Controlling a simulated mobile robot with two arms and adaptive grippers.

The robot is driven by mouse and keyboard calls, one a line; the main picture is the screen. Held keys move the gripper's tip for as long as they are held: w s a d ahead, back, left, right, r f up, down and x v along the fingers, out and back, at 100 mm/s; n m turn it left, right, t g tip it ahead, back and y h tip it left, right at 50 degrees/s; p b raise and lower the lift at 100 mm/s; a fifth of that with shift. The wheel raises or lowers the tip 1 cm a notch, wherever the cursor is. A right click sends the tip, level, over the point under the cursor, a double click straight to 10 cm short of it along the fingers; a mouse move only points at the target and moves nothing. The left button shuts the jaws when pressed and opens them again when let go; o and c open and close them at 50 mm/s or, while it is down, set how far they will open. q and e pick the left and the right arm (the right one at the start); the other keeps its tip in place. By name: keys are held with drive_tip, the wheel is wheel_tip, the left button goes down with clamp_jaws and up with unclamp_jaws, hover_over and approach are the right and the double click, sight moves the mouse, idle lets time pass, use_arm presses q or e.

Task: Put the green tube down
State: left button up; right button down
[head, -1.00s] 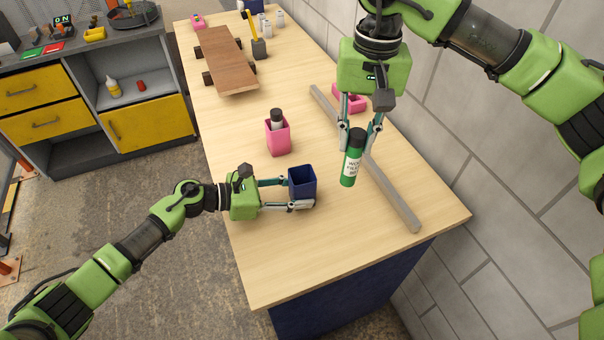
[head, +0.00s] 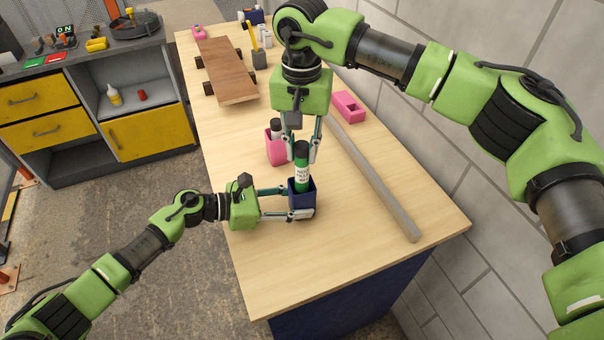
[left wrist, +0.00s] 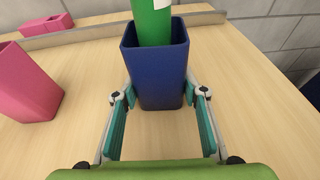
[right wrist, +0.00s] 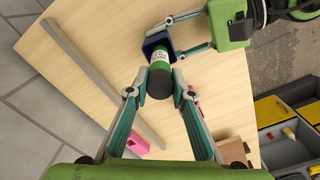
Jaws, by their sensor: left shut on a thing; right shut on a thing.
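The green tube (head: 302,172) has a white label and a black cap. It stands upright with its lower end inside the blue cup (head: 302,205). The left wrist view shows the tube (left wrist: 152,22) entering the open top of the cup (left wrist: 158,78); its bottom end is hidden. My right gripper (head: 302,150) is shut on the tube near its cap, from above; the right wrist view shows the cap (right wrist: 160,82) between the fingers. My left gripper (head: 300,203) is shut on the cup from the left, on the table.
A pink cup (head: 276,150) with a dark-capped tube stands just behind. A grey bar (head: 375,180) lies along the wooden table (head: 300,265) to the right. A pink block (head: 348,106) and a brown board (head: 228,70) lie farther back. The front of the table is clear.

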sight(303, 177)
drive_tip(key=shift+f, duration=4)
drive_tip(key=shift+f, duration=0.3)
use_arm(q)
drive_tip(key=shift+s, duration=0.1)
use_arm(e)
drive_tip(key=c, duration=1.8)
unclamp_jaws()
drive_tip(key=shift+f, duration=0.1)
wheel_tip(303, 177, up, 13)
drive_tip(key=shift+f, duration=0.1)
use_arm(q)
drive_tip(key=o, duration=0.9)
